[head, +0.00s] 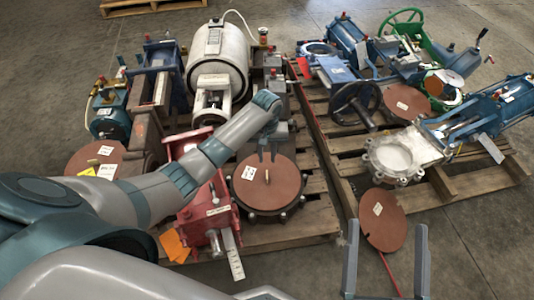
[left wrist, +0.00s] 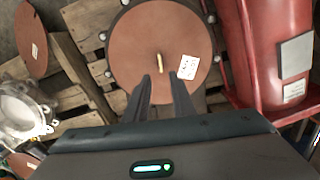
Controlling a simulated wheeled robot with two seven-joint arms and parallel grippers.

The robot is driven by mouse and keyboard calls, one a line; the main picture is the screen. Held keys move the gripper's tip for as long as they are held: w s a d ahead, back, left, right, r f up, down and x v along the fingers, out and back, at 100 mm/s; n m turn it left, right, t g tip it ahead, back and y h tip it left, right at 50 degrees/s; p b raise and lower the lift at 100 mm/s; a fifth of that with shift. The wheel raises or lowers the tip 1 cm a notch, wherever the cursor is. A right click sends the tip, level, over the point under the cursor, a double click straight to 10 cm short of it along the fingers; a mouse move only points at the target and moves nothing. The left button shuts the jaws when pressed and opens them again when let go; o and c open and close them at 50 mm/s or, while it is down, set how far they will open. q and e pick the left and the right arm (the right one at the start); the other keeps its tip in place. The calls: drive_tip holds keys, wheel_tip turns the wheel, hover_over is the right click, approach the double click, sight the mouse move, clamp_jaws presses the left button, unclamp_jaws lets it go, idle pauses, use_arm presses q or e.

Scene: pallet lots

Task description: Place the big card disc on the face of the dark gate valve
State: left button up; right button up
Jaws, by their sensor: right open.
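A brown card disc (head: 284,190) with a small brass peg and a white label lies flat on the round bolted face of a dark valve (head: 262,213). The dark rim and bolts show around it, and it looks roughly centred. In the left wrist view the same disc (left wrist: 130,50) lies beyond the fingertips. My left gripper (head: 267,154) is above the disc; its fingers (left wrist: 161,77) are a little apart, with the peg just past the tips and nothing held. My right gripper (head: 385,240) is open and empty at the front, near another brown disc (head: 382,222).
A red valve (head: 205,195) stands close left of the dark valve. More brown discs lie at left (head: 84,160) and at back right (head: 407,103). A white-flanged blue valve (head: 397,158) is on the right pallet (head: 450,188). The floor at front right is clear.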

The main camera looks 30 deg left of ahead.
idle(0.6)
use_arm(q)
drive_tip(key=s+d+f+m+t+h, duration=0.25)
drive_tip(key=d+f+m+t, duration=0.2)
drive_tip(key=d, duration=0.65)
drive_tip(key=s+d+r+m+t+h, duration=0.3)
drive_tip(key=s+d+r+t, duration=0.35)
drive_tip(key=d, duration=0.35)
drive_tip(key=s+r+t+h, duration=0.1)
drive_tip(key=s+r+t, duration=0.4)
drive_tip(key=s+r, duration=0.4)
drive_tip(key=s+d+r+m+t+h, duration=0.1)
drive_tip(key=s+r+t, duration=0.4)
drive_tip(key=r, duration=1.5)
drive_tip(key=s, duration=0.4)
drive_tip(key=shift+s+d+r+h, duration=0.15)
drive_tip(key=shift+s+h, duration=0.1)
drive_tip(key=shift+h, duration=0.1)
drive_tip(key=shift+w, duration=0.1)
